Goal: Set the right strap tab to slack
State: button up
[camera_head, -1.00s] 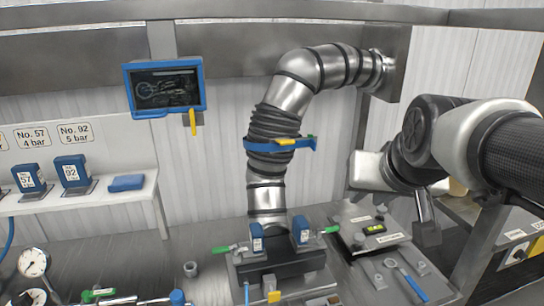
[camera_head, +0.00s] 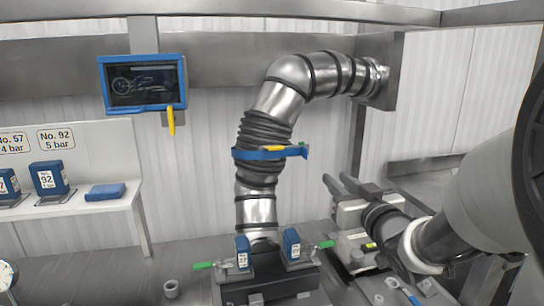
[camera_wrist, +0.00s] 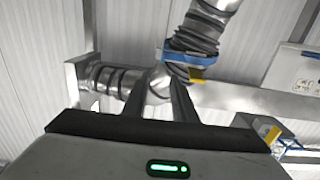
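A blue strap (camera_head: 245,154) circles the black ribbed sleeve of the steel duct in the head view. The blue strap (camera_wrist: 188,57) and a yellow tab (camera_wrist: 197,74) also show in the wrist view. My gripper (camera_head: 337,182) is right of the duct, lower than the strap and apart from it. Its two fingers show a gap with nothing between them in the wrist view (camera_wrist: 162,88).
The steel duct (camera_head: 290,82) bends right to a wall plate. A screen (camera_head: 142,84) with a yellow tag hangs left. Two blue blocks and green-tipped levers (camera_head: 203,265) stand at the duct's foot. A shelf (camera_head: 85,206) holds blue numbered blocks. The space between gripper and strap looks clear.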

aim_at(304, 153)
jog(key=w+a, duration=0.4)
jog(key=w, duration=1.2)
jog(key=shift+w+p, duration=0.35)
jog(key=shift+w, duration=0.05)
jog(key=shift+c, duration=0.4)
grip_shut()
